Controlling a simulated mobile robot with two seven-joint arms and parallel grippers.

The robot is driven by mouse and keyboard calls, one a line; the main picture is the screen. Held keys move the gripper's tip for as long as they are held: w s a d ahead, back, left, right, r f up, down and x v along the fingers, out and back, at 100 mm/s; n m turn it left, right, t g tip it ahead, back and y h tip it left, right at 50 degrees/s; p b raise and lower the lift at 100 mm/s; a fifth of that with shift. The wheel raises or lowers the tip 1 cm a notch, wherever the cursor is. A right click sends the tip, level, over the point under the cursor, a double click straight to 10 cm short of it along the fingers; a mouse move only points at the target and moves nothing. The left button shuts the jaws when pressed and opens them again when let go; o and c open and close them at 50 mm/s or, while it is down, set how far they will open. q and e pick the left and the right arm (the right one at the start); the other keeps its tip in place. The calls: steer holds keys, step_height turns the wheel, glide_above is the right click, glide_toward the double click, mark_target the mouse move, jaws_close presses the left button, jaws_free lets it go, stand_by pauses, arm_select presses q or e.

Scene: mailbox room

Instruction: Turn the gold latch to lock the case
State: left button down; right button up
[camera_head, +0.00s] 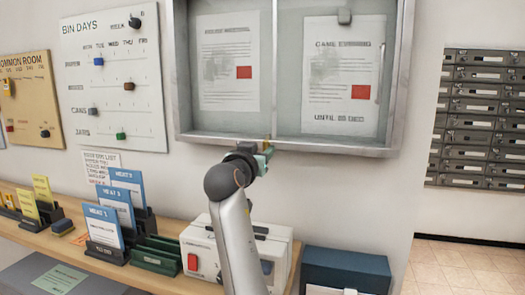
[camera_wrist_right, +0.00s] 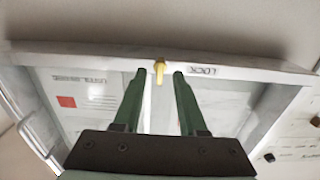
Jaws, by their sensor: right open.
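The glass-fronted notice case (camera_head: 289,145) hangs on the wall, and its metal frame also shows in the right wrist view (camera_wrist_right: 250,66). The gold latch (camera_wrist_right: 159,70) is on that frame, beside a label reading LOCK (camera_wrist_right: 202,71). In the wrist view it points straight down the picture, away from the label. My right gripper (camera_wrist_right: 159,74) is open, with one green fingertip on each side of the latch. I see small gaps and no clear contact. In the head view my right gripper (camera_head: 262,155) is at the case's lower edge and mostly hides the latch. My left gripper is not in view.
A bin-days board (camera_head: 140,60) hangs left of the case. Metal mailboxes (camera_head: 482,118) are at right.

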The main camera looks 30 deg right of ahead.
steer(key=b+v, duration=0.1)
steer(key=v, duration=1)
steer(key=shift+s, duration=0.1)
